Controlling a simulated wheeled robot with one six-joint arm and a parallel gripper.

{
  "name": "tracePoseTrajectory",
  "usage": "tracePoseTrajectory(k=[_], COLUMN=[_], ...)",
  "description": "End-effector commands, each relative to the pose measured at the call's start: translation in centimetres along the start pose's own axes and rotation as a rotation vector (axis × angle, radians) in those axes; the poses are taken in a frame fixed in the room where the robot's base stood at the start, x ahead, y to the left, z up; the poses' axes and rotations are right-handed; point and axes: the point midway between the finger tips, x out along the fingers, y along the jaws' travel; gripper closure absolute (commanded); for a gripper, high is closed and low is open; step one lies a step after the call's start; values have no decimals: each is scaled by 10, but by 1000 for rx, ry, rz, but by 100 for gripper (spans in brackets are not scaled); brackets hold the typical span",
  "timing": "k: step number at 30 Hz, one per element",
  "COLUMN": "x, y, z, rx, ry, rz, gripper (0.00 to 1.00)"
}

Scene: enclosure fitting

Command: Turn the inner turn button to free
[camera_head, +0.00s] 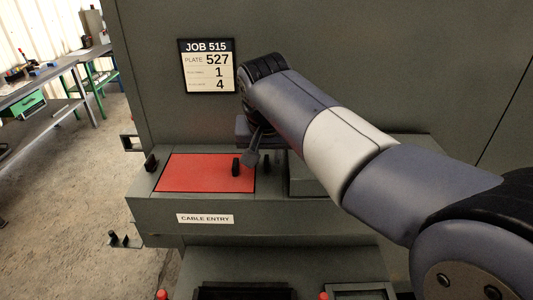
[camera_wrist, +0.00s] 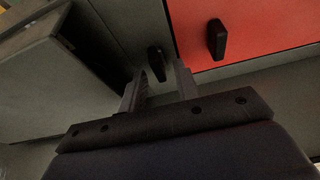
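The inner turn button (camera_wrist: 156,62) is a small black upright bar on the grey strip beside the red plate (camera_head: 200,173). It also shows in the head view (camera_head: 266,160), next to my gripper (camera_head: 254,152). In the wrist view my gripper (camera_wrist: 160,74) is open, its two fingers apart, with the button between and just beyond the tips. I cannot tell whether a finger touches it. A black grip (camera_wrist: 217,39) stands on the red plate near its inner edge. The outer turn button (camera_head: 150,162) is black and sits beyond the plate's left edge.
A grey raised box (camera_wrist: 35,85) stands close on the other side of the button. The tall grey enclosure wall, with a job sign (camera_head: 207,66), rises behind. A cable entry label (camera_head: 205,219) is on the front face.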

Motion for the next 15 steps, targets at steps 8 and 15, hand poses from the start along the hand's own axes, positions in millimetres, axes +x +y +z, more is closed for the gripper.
tracePoseTrajectory(k=[8, 15], x=[-37, -84], y=[-1, 0], z=[0, 0], rx=[-1, 0], ry=[5, 5], rz=[-3, -2], gripper=[69, 69])
